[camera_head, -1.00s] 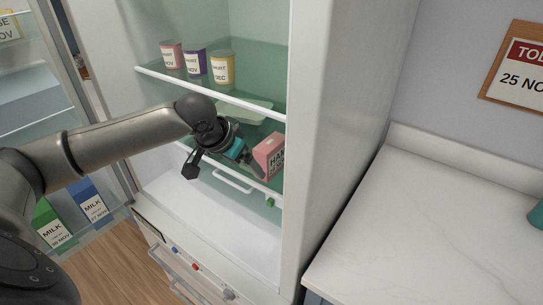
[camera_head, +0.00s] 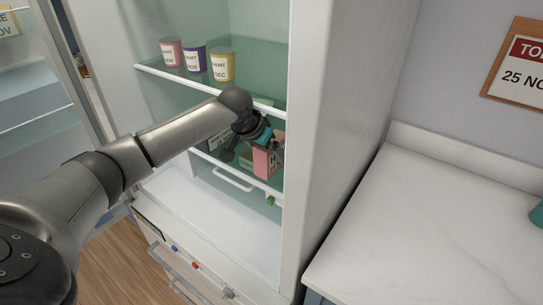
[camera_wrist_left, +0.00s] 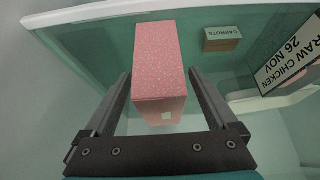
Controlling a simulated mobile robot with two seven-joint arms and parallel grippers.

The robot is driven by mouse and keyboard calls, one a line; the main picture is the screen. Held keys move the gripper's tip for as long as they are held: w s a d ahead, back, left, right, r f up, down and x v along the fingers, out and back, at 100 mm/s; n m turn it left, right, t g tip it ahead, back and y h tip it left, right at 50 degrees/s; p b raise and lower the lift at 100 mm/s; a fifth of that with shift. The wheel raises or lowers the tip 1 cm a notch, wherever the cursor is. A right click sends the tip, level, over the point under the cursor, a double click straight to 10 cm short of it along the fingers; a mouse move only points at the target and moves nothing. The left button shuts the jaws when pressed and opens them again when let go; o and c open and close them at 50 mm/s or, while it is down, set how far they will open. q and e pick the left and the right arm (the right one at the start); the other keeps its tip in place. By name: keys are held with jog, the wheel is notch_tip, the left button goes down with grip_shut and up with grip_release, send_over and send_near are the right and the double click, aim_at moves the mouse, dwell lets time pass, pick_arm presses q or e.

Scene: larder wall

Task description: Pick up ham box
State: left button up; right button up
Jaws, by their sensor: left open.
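The pink ham box (camera_head: 266,163) stands on the fridge's middle shelf near its right side, partly covered by my left gripper in the head view. My left gripper (camera_head: 254,156) is at the box, with its jaws apart. In the left wrist view the ham box (camera_wrist_left: 160,62) shows between the two open fingers (camera_wrist_left: 159,78), one along each side, with gaps visible beside it. The box's label is mostly hidden in the head view. My right gripper is out of view.
A raw chicken pack (camera_wrist_left: 288,66) and a carrots box (camera_wrist_left: 222,39) are near the ham box. Yoghurt cups (camera_head: 196,62) stand on the shelf above (camera_head: 200,88). The fridge's right wall (camera_head: 330,130) is close to the box. The white counter (camera_head: 440,220) is largely clear.

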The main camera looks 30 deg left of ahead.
pick_arm(q)
jog(key=shift+x, duration=0.8)
grip_shut()
